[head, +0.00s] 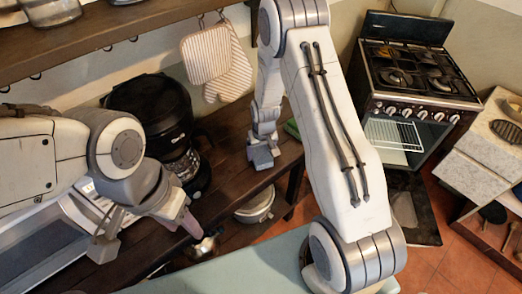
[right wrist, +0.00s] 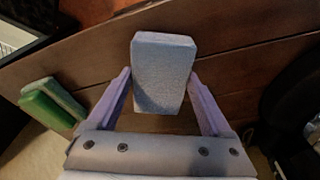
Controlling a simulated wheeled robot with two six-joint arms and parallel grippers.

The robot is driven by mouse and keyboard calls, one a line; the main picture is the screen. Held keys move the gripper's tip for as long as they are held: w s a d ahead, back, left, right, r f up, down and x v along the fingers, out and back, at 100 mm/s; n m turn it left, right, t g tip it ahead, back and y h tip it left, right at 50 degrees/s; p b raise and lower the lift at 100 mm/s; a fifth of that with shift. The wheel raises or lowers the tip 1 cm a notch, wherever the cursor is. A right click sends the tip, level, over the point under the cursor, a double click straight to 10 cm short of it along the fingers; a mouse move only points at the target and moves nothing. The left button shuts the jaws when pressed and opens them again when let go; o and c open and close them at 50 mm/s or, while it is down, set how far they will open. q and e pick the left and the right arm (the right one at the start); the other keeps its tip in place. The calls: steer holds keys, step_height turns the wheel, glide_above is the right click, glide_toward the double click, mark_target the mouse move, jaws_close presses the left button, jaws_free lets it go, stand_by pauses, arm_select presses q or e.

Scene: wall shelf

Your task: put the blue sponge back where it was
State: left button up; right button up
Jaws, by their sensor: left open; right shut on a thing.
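The blue sponge (right wrist: 164,72) is between the two fingers of my right gripper (right wrist: 160,85) in the right wrist view. The gripper is shut on it, and dark wooden planks lie behind it. I cannot tell whether the sponge touches the wood. In the head view my right gripper (head: 263,157) is over the right end of the wooden counter, and I cannot make out the sponge there. My left gripper (head: 148,235) is open and empty, in front of the coffee machine.
A green sponge (right wrist: 50,103) lies near the planks' edge; part of it shows in the head view (head: 292,128). The black coffee machine (head: 155,110) stands on the wooden counter (head: 228,165). Striped oven mitts (head: 215,60) hang behind. A pot (head: 256,207) sits below, and a stove (head: 415,80) stands right.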

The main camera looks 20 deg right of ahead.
steer(key=shift+f, duration=0.2)
steer(key=o, duration=1.1)
